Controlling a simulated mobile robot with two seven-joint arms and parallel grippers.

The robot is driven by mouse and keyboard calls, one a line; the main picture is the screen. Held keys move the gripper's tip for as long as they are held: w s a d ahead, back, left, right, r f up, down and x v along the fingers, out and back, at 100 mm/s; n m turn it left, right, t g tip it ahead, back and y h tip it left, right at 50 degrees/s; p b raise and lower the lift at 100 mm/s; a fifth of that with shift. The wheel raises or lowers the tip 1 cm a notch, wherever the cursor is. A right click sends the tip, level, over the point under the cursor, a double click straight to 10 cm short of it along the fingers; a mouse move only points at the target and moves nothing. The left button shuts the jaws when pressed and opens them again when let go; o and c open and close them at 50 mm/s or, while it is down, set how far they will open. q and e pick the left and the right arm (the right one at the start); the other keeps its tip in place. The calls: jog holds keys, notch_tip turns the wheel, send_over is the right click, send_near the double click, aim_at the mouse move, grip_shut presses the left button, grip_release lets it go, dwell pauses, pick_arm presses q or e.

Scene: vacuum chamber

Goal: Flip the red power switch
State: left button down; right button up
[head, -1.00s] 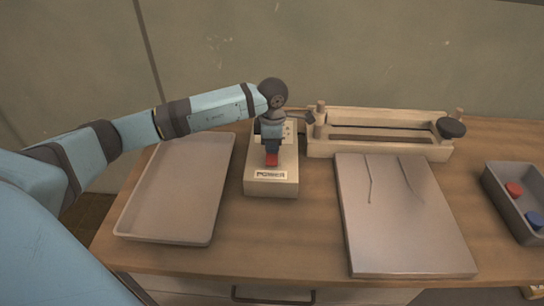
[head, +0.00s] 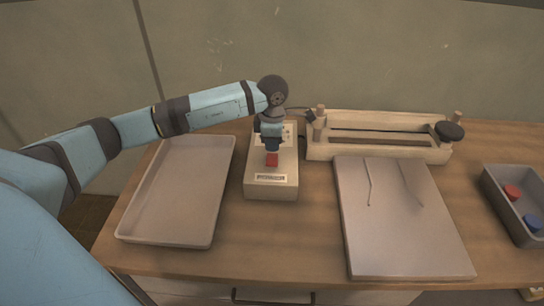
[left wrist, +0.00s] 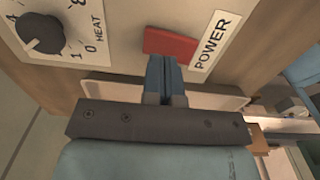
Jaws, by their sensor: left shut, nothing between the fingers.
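The red power switch (head: 272,159) sits on the front part of a cream control box (head: 271,191). In the left wrist view the switch (left wrist: 171,44) lies beside a white POWER label (left wrist: 214,40). My left gripper (head: 272,147) points down over the box, with its fingers shut and empty. In the left wrist view its fingertips (left wrist: 161,62) are right at the edge of the switch and overlap it slightly; I cannot tell if they touch. The right gripper is in neither current view.
A heat dial (left wrist: 40,33) is on the same box. A shallow tray (head: 131,236) lies left of it. A cream frame with a dark knob (head: 450,131) stands behind a grey board (head: 400,230). A grey bin (head: 503,196) at right holds red and blue pieces.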

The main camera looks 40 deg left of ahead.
aim_at(272, 157)
pick_arm(q)
jog(key=shift+r+p, duration=1)
jog(key=shift+r, duration=1.25)
jog(key=shift+f, duration=0.1)
